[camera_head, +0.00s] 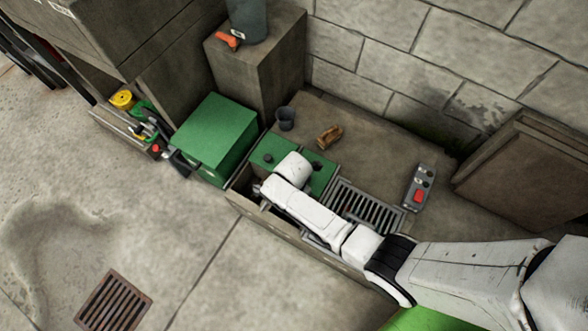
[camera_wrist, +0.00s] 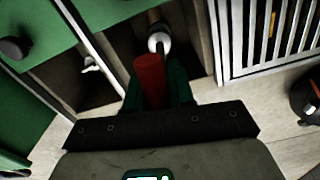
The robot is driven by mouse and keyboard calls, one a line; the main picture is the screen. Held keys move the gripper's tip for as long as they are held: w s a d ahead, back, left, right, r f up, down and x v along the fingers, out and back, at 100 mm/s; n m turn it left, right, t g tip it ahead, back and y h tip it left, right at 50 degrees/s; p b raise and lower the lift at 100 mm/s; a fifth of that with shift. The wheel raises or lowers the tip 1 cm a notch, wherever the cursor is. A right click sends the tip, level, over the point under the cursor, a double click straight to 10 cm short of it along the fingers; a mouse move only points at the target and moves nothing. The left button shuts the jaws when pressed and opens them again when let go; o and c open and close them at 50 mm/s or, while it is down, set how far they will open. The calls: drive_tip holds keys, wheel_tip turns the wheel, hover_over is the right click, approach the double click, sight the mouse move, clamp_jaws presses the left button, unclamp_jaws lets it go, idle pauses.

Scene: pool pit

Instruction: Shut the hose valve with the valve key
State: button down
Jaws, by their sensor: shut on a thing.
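My gripper (camera_wrist: 157,88) is shut on an upright red cylindrical grip, which I take to be the valve key (camera_wrist: 149,76). Its lower end is hidden, so I cannot tell whether it touches a valve. Just beyond it in the wrist view is a white rounded fitting (camera_wrist: 158,40) on a pipe, inside the dark open pit (camera_wrist: 115,88). I cannot tell if this is the hose valve. A small white piece (camera_wrist: 90,63) shows in the neighbouring compartment. In the head view my arm reaches over the pit and hides most of the gripper and the key.
Green lids (camera_head: 322,176) cover part of the pit, beside a slatted grate (camera_head: 365,207). A control box with a red button (camera_head: 419,187), a dark cup (camera_head: 286,118) and a brown object (camera_head: 329,137) stand behind. A green box (camera_head: 214,136) and tool tray (camera_head: 128,124) are left.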

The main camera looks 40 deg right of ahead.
drive_tip(key=shift+f, duration=0.4)
drive_tip(key=m, duration=0.4)
drive_tip(key=shift+m, duration=0.3)
drive_tip(key=m, duration=0.5)
drive_tip(key=shift+s+p, duration=0.1)
drive_tip(key=shift+p, duration=0.3)
drive_tip(key=m, duration=0.9)
drive_tip(key=shift+a+p, duration=0.1)
drive_tip(key=shift+p, duration=0.2)
drive_tip(key=shift+r, duration=0.15)
